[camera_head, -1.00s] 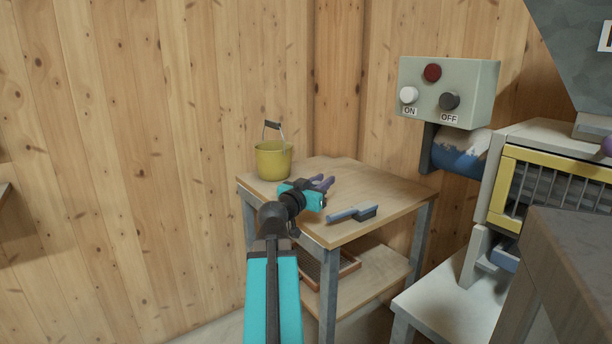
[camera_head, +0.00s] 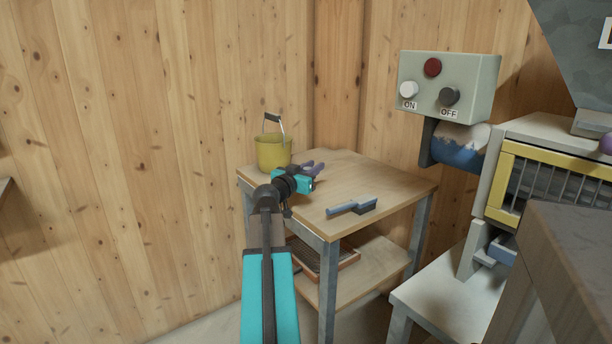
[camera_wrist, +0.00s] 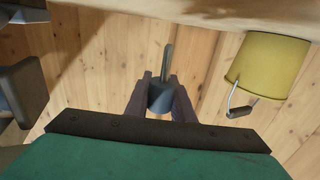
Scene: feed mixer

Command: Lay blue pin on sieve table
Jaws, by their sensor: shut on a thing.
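The sieve table (camera_head: 385,185) is a wooden-topped table with grey legs, standing in the corner. My gripper (camera_head: 316,167) is over the back left part of its top, close to the yellow bucket. In the wrist view its dark purple jaws (camera_wrist: 160,80) are shut on the blue pin (camera_wrist: 160,98), a grey-blue piece with a thick body and a thin shaft sticking out past the fingertips. The pin is not clear in the head view. I cannot tell whether it touches the tabletop.
A yellow bucket (camera_head: 272,154) stands on the table's back left corner, and in the wrist view (camera_wrist: 268,72) it is right of the jaws. A blue-handled brush (camera_head: 350,207) lies near the front edge. The middle and back right of the tabletop are clear. A sieve (camera_head: 340,257) lies below.

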